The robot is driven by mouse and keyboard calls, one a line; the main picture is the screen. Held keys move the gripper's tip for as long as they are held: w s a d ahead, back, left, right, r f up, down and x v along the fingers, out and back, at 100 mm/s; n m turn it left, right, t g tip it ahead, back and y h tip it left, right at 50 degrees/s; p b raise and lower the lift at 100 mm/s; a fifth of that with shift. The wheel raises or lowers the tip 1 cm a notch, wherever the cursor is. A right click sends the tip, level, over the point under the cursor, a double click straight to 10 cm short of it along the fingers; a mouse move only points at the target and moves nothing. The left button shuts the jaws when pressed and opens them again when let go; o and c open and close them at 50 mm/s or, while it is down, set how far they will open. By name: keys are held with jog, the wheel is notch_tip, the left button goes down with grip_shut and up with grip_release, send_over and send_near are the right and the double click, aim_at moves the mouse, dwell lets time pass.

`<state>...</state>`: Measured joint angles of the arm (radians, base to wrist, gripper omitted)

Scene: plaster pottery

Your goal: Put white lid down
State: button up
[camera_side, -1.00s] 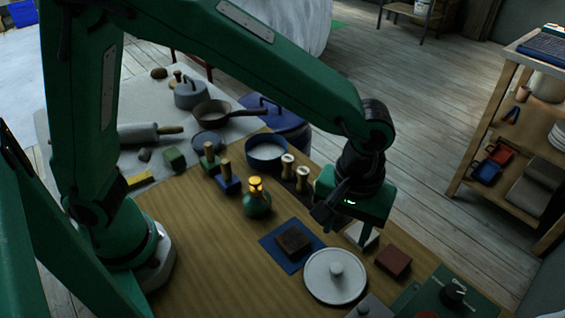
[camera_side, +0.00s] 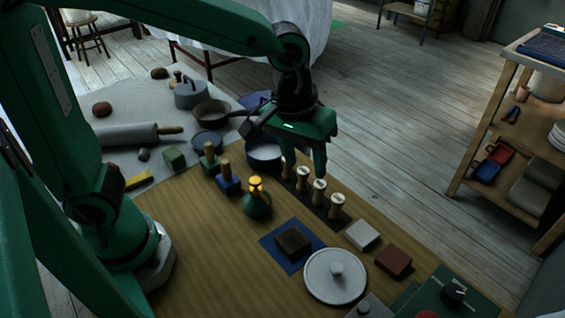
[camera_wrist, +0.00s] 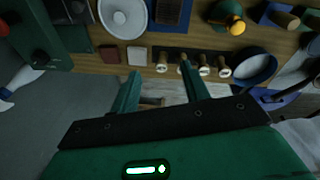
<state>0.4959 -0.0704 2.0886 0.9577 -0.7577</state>
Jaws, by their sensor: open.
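The white lid (camera_side: 336,276), a round disc with a knob, lies flat on the wooden table near its front edge. It also shows at the top of the wrist view (camera_wrist: 122,17). My gripper (camera_side: 305,163) is open and empty, above the row of wooden-topped pegs at the table's right edge. It is well apart from the lid, behind it in the side view. Its two green fingers (camera_wrist: 160,80) are spread in the wrist view.
A dark block on a blue mat (camera_side: 272,249), a white block (camera_side: 362,235) and a red-brown block (camera_side: 393,262) lie around the lid. A green bottle (camera_side: 257,203) and a blue pot (camera_side: 263,158) stand further back. The table's left middle is clear.

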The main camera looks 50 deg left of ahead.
jog(key=s+a+r+m+t, duration=0.1)
jog(key=s+a, duration=0.3)
jog(key=a, duration=0.4)
jog(key=s+a+r+m+t, duration=0.2)
jog(key=s+a, duration=0.3)
jog(key=a, duration=0.4)
jog(key=shift+r+t+y, duration=0.35)
jog(key=shift+t+y, duration=0.05)
jog(key=shift+t, duration=0.1)
